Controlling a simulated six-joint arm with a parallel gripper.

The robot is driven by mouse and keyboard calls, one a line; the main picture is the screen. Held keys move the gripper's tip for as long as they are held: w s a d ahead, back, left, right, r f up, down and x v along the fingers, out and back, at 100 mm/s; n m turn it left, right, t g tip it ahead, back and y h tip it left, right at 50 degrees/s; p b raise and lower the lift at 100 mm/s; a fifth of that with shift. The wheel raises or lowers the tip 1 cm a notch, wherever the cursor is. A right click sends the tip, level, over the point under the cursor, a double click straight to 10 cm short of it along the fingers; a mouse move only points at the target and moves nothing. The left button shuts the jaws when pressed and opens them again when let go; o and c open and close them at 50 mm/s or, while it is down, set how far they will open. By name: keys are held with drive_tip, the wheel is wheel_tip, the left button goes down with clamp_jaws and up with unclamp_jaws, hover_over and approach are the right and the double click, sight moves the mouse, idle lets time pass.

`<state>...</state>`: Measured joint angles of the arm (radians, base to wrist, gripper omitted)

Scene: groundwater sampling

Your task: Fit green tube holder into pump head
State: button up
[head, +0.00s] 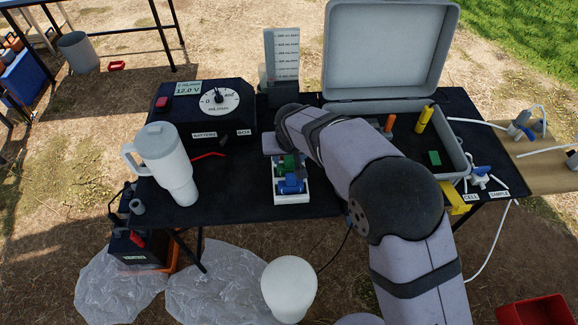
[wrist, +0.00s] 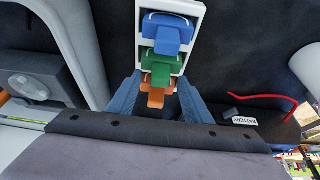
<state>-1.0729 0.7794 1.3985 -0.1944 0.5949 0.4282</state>
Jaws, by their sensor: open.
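The green tube holder (wrist: 160,70) sits in a white rack (wrist: 197,22) between a blue holder (wrist: 168,33) and an orange holder (wrist: 156,98). In the head view the green holder (head: 285,165) shows partly behind the blue one (head: 291,184). My gripper (wrist: 159,82) is open and empty, its blue fingers on either side of the row near the green and orange holders. I cannot tell whether they touch. A grey block with a round pale face (wrist: 30,86), at left in the wrist view, may be the pump head.
The open grey case (head: 386,107) stands right of the rack, with orange and yellow tools and a green block (head: 433,158). A white tumbler (head: 166,160) and the battery box (head: 205,110) stand left, with a red wire (wrist: 276,95) nearby.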

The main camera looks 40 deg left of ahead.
drive_tip(key=shift+w+a+f, duration=0.15)
drive_tip(key=shift+a+f, duration=0.05)
drive_tip(key=shift+f, duration=0.4)
clamp_jaws()
drive_tip(key=shift+r, duration=0.1)
